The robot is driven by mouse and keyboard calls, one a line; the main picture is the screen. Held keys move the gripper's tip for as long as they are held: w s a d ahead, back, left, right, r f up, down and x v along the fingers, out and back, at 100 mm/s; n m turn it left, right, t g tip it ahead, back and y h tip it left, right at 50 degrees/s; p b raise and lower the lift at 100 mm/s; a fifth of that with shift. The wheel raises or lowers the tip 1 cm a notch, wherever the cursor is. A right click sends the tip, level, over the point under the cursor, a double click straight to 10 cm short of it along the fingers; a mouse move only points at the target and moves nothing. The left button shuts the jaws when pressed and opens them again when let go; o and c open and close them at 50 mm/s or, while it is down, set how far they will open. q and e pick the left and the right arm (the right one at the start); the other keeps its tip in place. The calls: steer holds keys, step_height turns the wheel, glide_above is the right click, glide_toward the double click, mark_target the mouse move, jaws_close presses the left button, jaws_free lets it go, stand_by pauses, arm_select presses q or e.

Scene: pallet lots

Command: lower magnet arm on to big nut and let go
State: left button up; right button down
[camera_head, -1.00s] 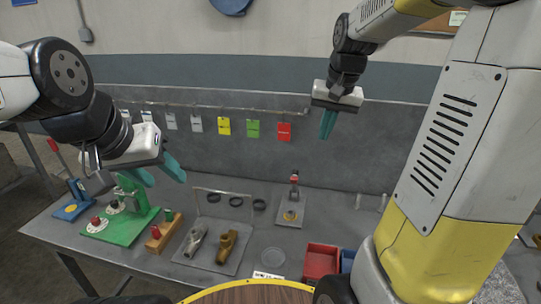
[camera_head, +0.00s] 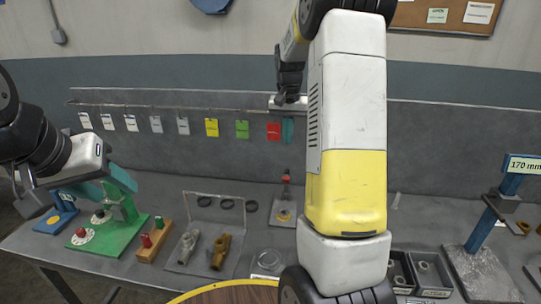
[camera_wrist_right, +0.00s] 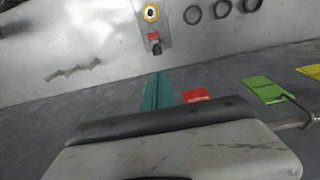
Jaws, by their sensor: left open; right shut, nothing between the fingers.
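A small upright tool with a red top (camera_head: 286,182) stands on a grey plate in the head view. A brass ring or nut (camera_head: 284,216) lies on that plate; both show upside down in the right wrist view, the red-and-dark tool (camera_wrist_right: 155,42) beside the ring (camera_wrist_right: 151,13). I cannot tell for sure which parts are the magnet arm and big nut. My right gripper (camera_head: 288,130) is shut and empty in front of the back wall, above and apart from the plate; its teal fingers (camera_wrist_right: 158,92) show in the wrist view. My left gripper (camera_head: 120,190) is open near the green stand.
A green stand (camera_head: 112,235), a wooden block with red and green pegs (camera_head: 155,240) and a tray with fittings (camera_head: 190,262) fill the left bench. Coloured tags (camera_head: 211,128) hang behind. A blue stand marked 170 mm (camera_head: 485,230) and grey bins (camera_head: 428,270) are right.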

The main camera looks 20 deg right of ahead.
steer(key=shift+f, duration=0.1)
glide_above(286, 183)
steer(key=w+d, duration=0.2)
steer(key=w, duration=0.3)
step_height(286, 183, down, 10)
